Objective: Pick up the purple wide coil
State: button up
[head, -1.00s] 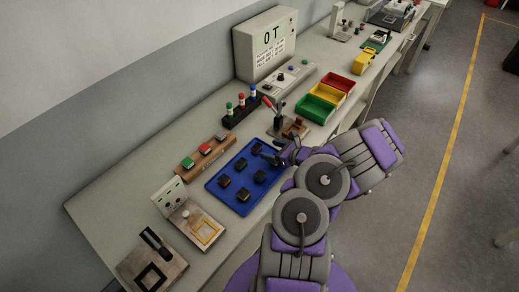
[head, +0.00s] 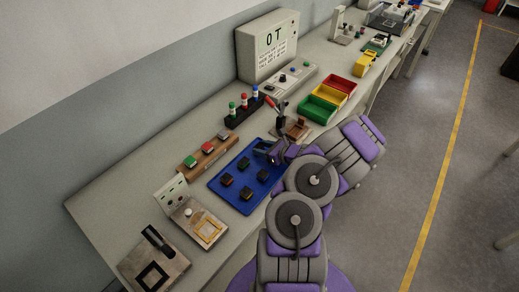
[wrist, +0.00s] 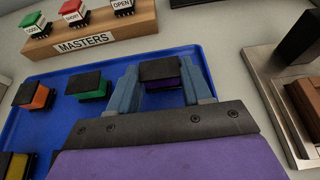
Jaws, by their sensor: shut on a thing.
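The purple wide coil (wrist: 160,72) is a small block with a black top and a purple side. In the wrist view it sits between the two blue-grey fingers of my gripper (wrist: 161,85), which is shut on it. Whether it still touches the blue tray (wrist: 53,152) is hard to tell. In the head view my gripper (head: 270,153) is at the far right part of the blue tray (head: 216,187) and largely hides the coil. An orange coil (wrist: 38,97), a green coil (wrist: 90,88) and a partly cut-off yellow coil (wrist: 14,165) sit on the tray to the left.
A wooden MASTERS rack (wrist: 95,40) with several colored blocks stands behind the tray. A fixture with a brown block (wrist: 303,100) is on the right. Red, yellow and green bins (head: 320,108) stand farther along the bench. A metal fixture (head: 199,222) lies nearer, left of the tray.

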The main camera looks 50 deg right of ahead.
jog(key=shift+a, duration=0.15)
jog(key=shift+c, duration=0.6)
jog(key=c, duration=0.3)
jog(key=shift+d+f, duration=0.1)
jog(key=shift+d, duration=0.5)
jog(key=shift+c, duration=0.2)
jog(key=r, duration=0.2)
jog(key=a+r+p, duration=0.1)
jog(key=r, duration=0.1)
jog(key=shift+r, duration=0.1)
jog(key=s+d+p, duration=0.1)
jog(key=s, duration=0.3)
jog(key=s+d+p, duration=0.1)
jog(key=s+d, duration=0.1)
jog(key=s, duration=0.3)
jog(key=s+d+r+p, duration=0.1)
jog(key=s, duration=0.3)
jog(key=shift+s+d, duration=0.2)
jog(key=shift+d, duration=0.1)
jog(key=shift+s+d, duration=0.35)
jog(key=shift+s, duration=0.45)
jog(key=shift+s+a, duration=0.1)
jog(key=shift+s, duration=0.1)
